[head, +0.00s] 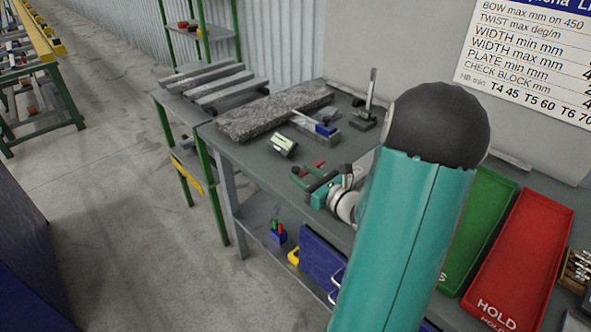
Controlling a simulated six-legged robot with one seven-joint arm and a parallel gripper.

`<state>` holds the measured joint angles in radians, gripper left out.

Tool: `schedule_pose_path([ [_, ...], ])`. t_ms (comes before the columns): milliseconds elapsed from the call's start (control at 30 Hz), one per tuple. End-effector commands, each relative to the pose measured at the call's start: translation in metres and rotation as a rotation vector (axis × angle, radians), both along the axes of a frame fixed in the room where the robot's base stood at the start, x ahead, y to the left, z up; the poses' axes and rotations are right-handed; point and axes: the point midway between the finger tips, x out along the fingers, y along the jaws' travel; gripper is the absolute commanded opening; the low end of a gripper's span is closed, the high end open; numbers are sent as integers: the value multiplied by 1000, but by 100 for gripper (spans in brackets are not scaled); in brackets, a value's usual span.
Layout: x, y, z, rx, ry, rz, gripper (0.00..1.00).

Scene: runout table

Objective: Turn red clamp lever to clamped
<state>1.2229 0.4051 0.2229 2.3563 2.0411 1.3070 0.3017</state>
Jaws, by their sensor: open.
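A small red part (318,163), which looks like the clamp lever, shows on the grey bench (262,165) just beyond my gripper. Its angle and pivot are too small to make out. My gripper (312,181) is low over the bench, just on the near side of the red and green parts, and is open. I cannot tell whether it touches either of them. My teal arm hides the bench to the right of the gripper.
A grey stone slab (275,110), a small block instrument (284,146), a blue-topped device (325,130) and a stand gauge (366,115) stand behind. Green (480,225) and red HOLD (520,260) trays are at right. The bench's front-left corner is clear.

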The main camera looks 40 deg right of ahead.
Motion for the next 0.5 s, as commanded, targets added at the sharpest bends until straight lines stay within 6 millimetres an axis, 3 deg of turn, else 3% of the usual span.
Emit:
schedule_pose_path([
  [200, 29, 3, 0, 1, -1, 3, 43],
  [500, 33, 3, 0, 1, 0, 3, 43],
])
